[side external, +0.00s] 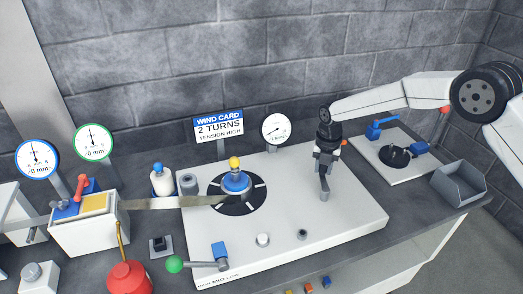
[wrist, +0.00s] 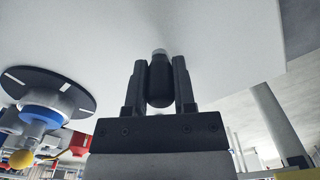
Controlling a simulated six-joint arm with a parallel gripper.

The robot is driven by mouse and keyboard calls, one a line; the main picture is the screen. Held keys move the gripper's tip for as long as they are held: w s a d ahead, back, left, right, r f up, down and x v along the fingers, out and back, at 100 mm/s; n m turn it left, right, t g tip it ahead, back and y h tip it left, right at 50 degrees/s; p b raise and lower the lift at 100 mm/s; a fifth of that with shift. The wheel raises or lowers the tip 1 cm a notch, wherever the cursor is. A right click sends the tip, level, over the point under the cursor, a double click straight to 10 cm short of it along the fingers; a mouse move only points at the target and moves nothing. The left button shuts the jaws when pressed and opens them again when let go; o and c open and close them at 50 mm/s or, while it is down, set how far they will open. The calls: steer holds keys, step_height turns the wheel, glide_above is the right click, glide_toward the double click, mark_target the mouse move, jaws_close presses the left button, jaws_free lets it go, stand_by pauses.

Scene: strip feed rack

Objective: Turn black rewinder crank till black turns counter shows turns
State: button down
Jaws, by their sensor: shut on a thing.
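My gripper (side external: 324,168) is shut on a black crank handle at the right part of the white machine plate. In the wrist view the black handle (wrist: 160,82) sits between my two fingers (wrist: 160,88). A short grey part (side external: 324,190) shows below the fingers in the side view; most of the crank is hidden by my gripper. A round white dial with a dark rim (side external: 275,129), apparently the turns counter, stands behind the plate; its needle points to the lower left and its text is too small to read. The wind card (side external: 219,127) reads "2 TURNS, TENSION HIGH".
A black disc (side external: 238,208) with a blue hub and yellow knob (side external: 235,162) lies left of my gripper. A green-knobbed lever (side external: 175,264) is at the plate's front left. A blue-handled unit (side external: 382,128) and grey bin (side external: 460,183) stand right. Blue- and green-rimmed dials stand far left.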

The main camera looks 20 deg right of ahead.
steer(key=a+n, duration=0.1)
steer(key=n, duration=0.1)
steer(key=a+n, duration=0.1)
steer(key=n, duration=0.1)
steer(key=shift+w+a, duration=0.15)
steer(key=shift+s+a+n, duration=0.1)
steer(key=shift+a+n, duration=0.4)
steer(key=shift+n, duration=0.5)
steer(key=shift+s+a+n, duration=0.1)
steer(key=shift+a+n, duration=0.35)
steer(key=shift+n, duration=0.55)
steer(key=shift+c, duration=2.2)
jaws_free()
step_height(320, 180, up, 8)
steer(key=shift+f, duration=0.1)
